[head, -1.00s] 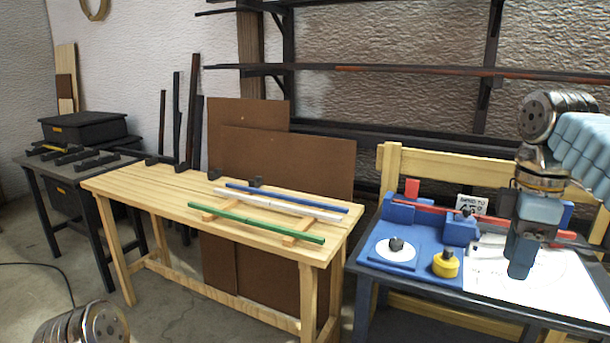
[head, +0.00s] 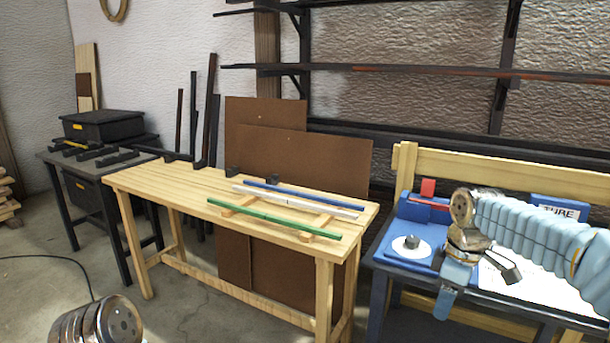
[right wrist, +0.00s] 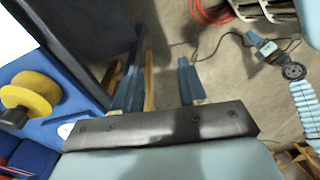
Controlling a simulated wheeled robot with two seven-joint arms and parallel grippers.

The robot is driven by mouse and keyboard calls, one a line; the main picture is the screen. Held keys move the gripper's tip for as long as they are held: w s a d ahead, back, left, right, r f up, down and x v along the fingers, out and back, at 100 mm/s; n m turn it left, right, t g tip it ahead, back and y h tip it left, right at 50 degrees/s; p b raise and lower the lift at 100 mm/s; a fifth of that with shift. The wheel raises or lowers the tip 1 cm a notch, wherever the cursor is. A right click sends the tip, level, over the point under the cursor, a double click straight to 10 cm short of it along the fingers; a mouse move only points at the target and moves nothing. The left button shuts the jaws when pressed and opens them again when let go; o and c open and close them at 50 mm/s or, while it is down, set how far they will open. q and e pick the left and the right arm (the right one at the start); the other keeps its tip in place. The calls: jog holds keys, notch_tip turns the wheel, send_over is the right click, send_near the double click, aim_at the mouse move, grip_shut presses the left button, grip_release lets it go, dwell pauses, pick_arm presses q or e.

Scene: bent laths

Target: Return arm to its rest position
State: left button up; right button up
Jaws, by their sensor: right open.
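My right arm comes in from the right in the head view. Its gripper (head: 446,302) hangs over the front edge of the right-hand bench, clear of the laths. In the right wrist view its two fingers (right wrist: 160,78) stand apart with nothing between them. My left gripper (right wrist: 262,44) appears small at the upper right of the right wrist view, too small to read. In the head view only a metal joint of my left arm shows at the bottom left.
A wooden table (head: 150,182) bears a blue lath (head: 300,194), a white lath (head: 290,201) and a green lath (head: 270,217). The right-hand bench has a blue fixture (head: 392,246), partly hidden by my arm. A yellow knob (right wrist: 30,95) is near the right gripper.

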jog(key=a+f+m+y, duration=0.1)
jog(key=a+f, duration=0.2)
jog(key=f, duration=0.5)
jog(key=s+a+f+m, duration=0.1)
jog(key=a+f+m, duration=0.15)
jog(key=f, duration=0.55)
jog(key=a+f+y, duration=0.1)
jog(key=a+f, duration=0.3)
jog(key=f, duration=0.4)
jog(key=s+a+f+m, duration=0.4)
jog(key=s+f, duration=0.4)
jog(key=s, duration=0.1)
jog(key=s+a+f+m+y, duration=0.1)
jog(key=s+a+f+m, duration=0.2)
jog(key=s+f, duration=0.6)
jog(key=shift+s+a+f+m, duration=0.15)
jog(key=shift+s+a+m, duration=0.25)
jog(key=shift+m, duration=0.45)
